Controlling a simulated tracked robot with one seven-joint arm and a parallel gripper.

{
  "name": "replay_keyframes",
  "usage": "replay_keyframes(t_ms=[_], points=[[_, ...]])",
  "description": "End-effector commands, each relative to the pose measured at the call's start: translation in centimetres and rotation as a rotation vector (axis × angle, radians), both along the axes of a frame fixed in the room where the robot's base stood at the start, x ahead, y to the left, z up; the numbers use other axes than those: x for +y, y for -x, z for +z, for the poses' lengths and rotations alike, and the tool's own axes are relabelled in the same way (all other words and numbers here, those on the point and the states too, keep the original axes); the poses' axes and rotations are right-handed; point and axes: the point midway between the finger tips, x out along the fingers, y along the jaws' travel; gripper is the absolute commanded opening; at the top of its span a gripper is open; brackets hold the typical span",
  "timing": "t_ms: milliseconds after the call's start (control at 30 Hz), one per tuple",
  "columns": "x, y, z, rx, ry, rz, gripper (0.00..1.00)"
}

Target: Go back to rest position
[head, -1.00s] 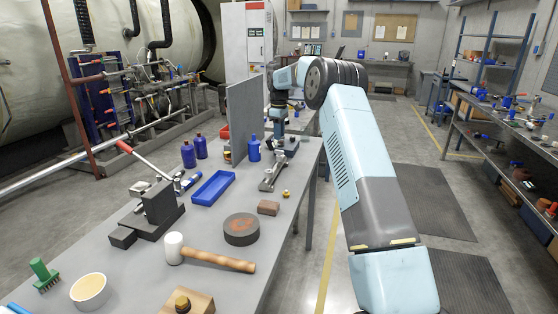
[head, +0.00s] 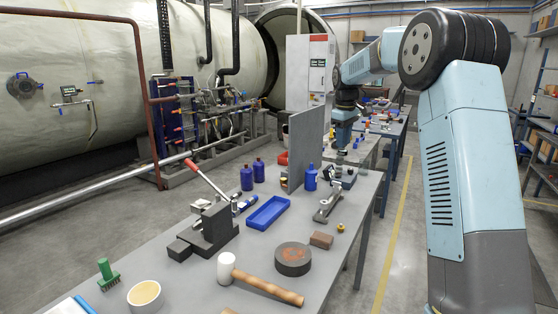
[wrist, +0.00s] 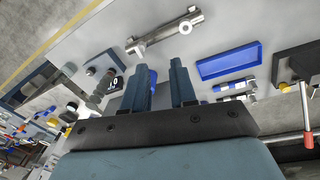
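My gripper (head: 341,152) is at the far part of the grey workbench (head: 190,262), above its surface, with the arm reaching in from the right. In the wrist view its two dark fingers (wrist: 160,70) stand apart with nothing between them, so it is open and empty. A metal clamp-like tool (head: 327,207) lies on the bench near it; it also shows beyond the fingertips in the wrist view (wrist: 160,36). The fingertips are small and partly hidden in the head view.
An upright grey panel (head: 306,150) and a blue bottle (head: 311,178) stand close left of my gripper. The bench also holds a blue tray (head: 267,213), a black press with a red-tipped lever (head: 210,230), a mallet (head: 262,284) and a dark disc (head: 293,259). Open floor lies right.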

Motion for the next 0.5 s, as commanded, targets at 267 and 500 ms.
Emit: replay_keyframes(t_ms=[267, 500], points=[[0.3, 8.0, 4.7, -0.067, -0.006, -0.112, 0.27], [0.3, 15.1, 7.2, -0.126, -0.023, -0.213, 0.27]])
